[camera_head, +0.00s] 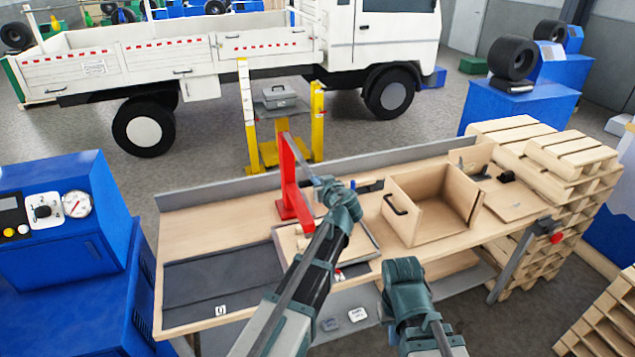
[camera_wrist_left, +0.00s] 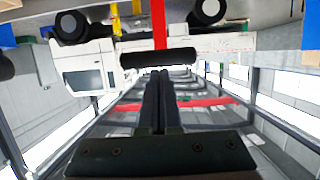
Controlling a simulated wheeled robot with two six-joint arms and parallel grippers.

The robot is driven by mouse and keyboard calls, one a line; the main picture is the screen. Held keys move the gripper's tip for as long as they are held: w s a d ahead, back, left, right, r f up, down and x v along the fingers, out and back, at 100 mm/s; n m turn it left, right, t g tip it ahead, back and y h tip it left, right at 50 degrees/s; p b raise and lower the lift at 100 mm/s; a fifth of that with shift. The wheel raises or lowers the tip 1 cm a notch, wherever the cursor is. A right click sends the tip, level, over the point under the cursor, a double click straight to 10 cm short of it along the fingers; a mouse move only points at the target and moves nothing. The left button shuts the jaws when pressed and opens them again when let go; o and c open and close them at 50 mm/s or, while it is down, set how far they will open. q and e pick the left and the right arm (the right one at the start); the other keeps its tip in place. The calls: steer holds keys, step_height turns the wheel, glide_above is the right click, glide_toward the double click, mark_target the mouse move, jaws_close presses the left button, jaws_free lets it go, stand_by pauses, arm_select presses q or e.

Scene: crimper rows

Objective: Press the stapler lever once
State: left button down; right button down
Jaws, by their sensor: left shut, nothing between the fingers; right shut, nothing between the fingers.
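The red stapler (camera_head: 290,180) stands upright on the workbench, left of centre, its base beside a shallow wooden tray (camera_head: 370,262). In the left wrist view its red upright (camera_wrist_left: 159,22) shows behind a dark bar (camera_wrist_left: 158,57) that looks like the lever handle. My left gripper (camera_head: 324,183) is shut and empty, just right of the red upright. In the left wrist view its closed fingers (camera_wrist_left: 161,76) point at the dark bar; I cannot tell if they touch it. My right gripper (camera_head: 402,262) is shut and empty over the bench's front edge, its fingertips mostly hidden.
An open wooden box (camera_head: 425,225) with a black handle stands right of the tray. A dark mat (camera_head: 215,275) covers the bench's left end. Pallets (camera_head: 560,160) are stacked at the right. A blue cabinet (camera_head: 60,240) stands left, and a white truck (camera_head: 250,45) behind.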

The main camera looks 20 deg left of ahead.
arm_select(q)
steer(key=w+f+b, duration=0.1)
steer(key=f+b, duration=0.6)
steer(key=b, duration=0.2)
steer(key=w+a+f+t+y+b, duration=0.1)
steer(key=f+b, duration=0.6)
steer(key=b, duration=0.2)
steer(key=w+a+f+t+b, duration=0.1)
steer(key=f+b, duration=0.6)
steer(key=b, duration=0.1)
steer(key=shift+w+a+f+y+b, duration=0.2)
steer(key=shift+w+a+y+b, duration=0.05)
steer(key=shift+w+y+b, duration=0.15)
steer(key=shift+w+a+f+b, duration=0.3)
steer(key=shift+w+f+b, duration=0.1)
steer(key=shift+f+b, duration=0.35)
steer(key=shift+w, duration=0.1)
steer(key=shift+r, duration=0.1)
